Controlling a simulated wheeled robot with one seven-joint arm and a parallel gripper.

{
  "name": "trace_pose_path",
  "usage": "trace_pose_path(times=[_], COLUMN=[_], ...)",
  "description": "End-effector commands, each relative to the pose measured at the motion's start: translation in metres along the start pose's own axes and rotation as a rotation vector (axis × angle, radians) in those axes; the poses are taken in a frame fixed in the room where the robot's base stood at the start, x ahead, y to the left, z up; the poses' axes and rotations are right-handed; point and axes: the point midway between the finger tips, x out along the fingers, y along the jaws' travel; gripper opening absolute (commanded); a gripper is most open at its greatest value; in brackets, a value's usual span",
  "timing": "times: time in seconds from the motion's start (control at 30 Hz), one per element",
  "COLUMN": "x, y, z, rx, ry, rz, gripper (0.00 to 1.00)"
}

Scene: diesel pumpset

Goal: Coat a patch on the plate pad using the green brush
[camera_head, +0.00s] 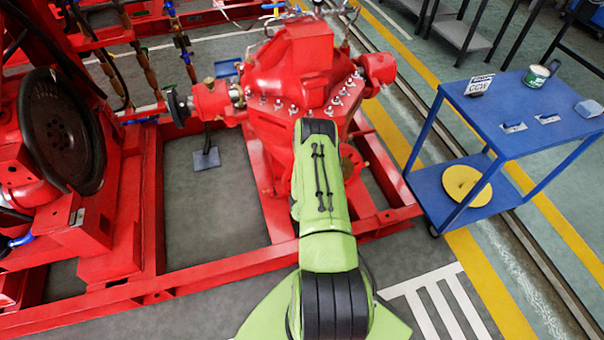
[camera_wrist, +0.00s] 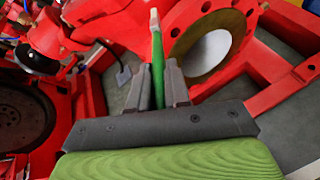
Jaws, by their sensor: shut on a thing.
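In the wrist view my gripper (camera_wrist: 157,68) is shut on the green brush (camera_wrist: 158,48). The brush's green handle stands up between the two grey fingers, with its pale tip pointing away from me towards red metalwork. A round red flange with a tan ring and a pale round face (camera_wrist: 208,52) lies just right of the brush. The brush tip appears apart from this face. I cannot tell for certain which surface is the plate pad. In the head view my green arm hides the gripper and brush.
The red pump (camera_head: 295,75) and its red base frame (camera_head: 215,262) surround the arm's reach. A black flywheel (camera_head: 62,130) stands at left. A blue cart (camera_head: 530,130) at right carries a green-and-white can (camera_head: 537,76) and a yellow disc (camera_head: 466,186). Open floor lies in front.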

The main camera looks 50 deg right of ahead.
Motion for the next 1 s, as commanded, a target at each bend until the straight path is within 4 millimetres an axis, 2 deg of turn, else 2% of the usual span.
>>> trace_pose_path(times=[0.4, 0.6, 1.0], x=[0.03, 0.046, 0.049], y=[0.023, 0.024, 0.023], z=[0.017, 0.021, 0.02], rx=[-0.012, -0.003, -0.001], ry=[-0.003, -0.009, -0.008], rz=[0.018, 0.01, 0.007], gripper=[0.0, 0.0, 0.0])
